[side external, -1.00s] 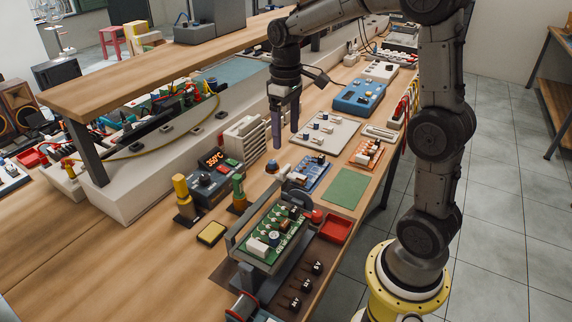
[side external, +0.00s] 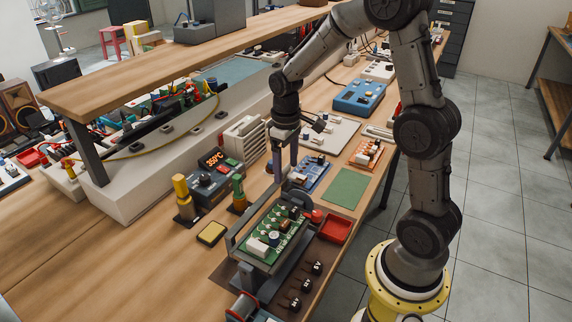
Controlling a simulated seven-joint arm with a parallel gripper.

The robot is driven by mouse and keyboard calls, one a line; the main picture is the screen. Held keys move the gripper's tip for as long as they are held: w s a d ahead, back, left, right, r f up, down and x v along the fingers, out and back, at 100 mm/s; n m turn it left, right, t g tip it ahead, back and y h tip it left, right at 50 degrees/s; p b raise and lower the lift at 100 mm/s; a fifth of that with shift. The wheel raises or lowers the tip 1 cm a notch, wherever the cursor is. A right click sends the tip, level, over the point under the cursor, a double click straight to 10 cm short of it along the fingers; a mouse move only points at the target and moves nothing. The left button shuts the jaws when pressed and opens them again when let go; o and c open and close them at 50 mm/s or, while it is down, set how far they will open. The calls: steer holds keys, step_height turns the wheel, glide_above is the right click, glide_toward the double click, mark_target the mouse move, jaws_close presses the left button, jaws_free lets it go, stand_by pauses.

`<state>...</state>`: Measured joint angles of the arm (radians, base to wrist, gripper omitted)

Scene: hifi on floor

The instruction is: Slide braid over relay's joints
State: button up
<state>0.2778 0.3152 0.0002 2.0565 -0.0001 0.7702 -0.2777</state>
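A green circuit board (side external: 262,238) sits in a grey frame holder near the front of the bench. It carries a white block (side external: 257,247), a round component (side external: 274,237) and dark parts. I cannot tell for sure which part is the relay. My gripper (side external: 285,172) points down just behind the holder, beside the blue board (side external: 313,174). Its two purplish fingers look apart. The small pale-tipped item seen there earlier is now mostly hidden by the fingers. I cannot tell whether it is the braid or whether the fingers touch it.
A soldering station (side external: 212,178) reading about 350°C, a yellow sponge (side external: 211,233) and a yellow-handled stand (side external: 183,198) are left. A red tray (side external: 335,229) and green mat (side external: 345,188) are right. A raised shelf (side external: 150,75) runs behind.

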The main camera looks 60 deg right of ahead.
jaws_close()
stand_by(0.3)
steer(key=a, duration=1.1)
steer(key=shift+w+a+r, duration=0.1)
steer(key=shift+a, duration=0.05)
steer(key=shift+o, duration=0.4)
jaws_free()
